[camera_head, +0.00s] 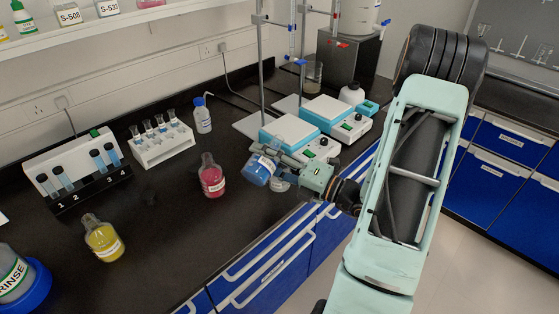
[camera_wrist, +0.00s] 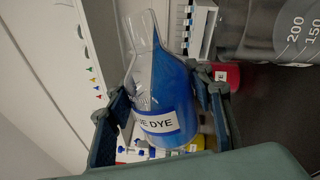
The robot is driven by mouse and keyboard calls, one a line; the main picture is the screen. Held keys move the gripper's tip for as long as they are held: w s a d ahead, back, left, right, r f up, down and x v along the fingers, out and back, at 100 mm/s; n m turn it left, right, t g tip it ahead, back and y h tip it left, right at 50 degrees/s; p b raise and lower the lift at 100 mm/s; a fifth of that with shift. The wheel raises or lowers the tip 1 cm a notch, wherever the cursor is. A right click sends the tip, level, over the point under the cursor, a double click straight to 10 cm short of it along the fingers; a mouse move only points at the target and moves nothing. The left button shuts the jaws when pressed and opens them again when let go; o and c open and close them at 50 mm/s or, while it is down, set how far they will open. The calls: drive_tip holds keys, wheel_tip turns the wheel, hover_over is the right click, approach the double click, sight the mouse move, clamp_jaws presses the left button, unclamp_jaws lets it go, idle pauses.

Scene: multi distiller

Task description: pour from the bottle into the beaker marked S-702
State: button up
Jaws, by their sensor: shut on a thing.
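My gripper (camera_head: 272,155) is shut on the blue dye bottle (camera_head: 258,170), a clear vessel with a white label, held above the bench. In the wrist view the bottle (camera_wrist: 172,90) lies between the two fingers (camera_wrist: 165,122). It is strongly tilted, and blue liquid lies along one side towards the neck. No stream shows. A clear beaker with 150 and 200 marks (camera_wrist: 285,30) is close by at the wrist view's upper right. A glass vessel (camera_head: 280,184), partly hidden, shows beside the bottle below my gripper. I cannot read S-702 on either.
A red flask (camera_head: 212,178) stands left of the held bottle, a yellow flask (camera_head: 102,240) further left. Hotplates (camera_head: 298,136) stand behind my gripper. Tube racks (camera_head: 163,143) and a blue-capped bottle (camera_head: 202,116) are at the back. The bench between the flasks is clear.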

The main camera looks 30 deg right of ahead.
drive_tip(key=shift+s+a+f+m+p, duration=0.1)
drive_tip(key=shift+a+f+m+p, duration=0.05)
drive_tip(key=shift+f+m+p, duration=0.45)
idle(1.3)
drive_tip(key=shift+f+m+p, duration=0.15)
drive_tip(key=shift+m+p, duration=0.35)
idle(1.5)
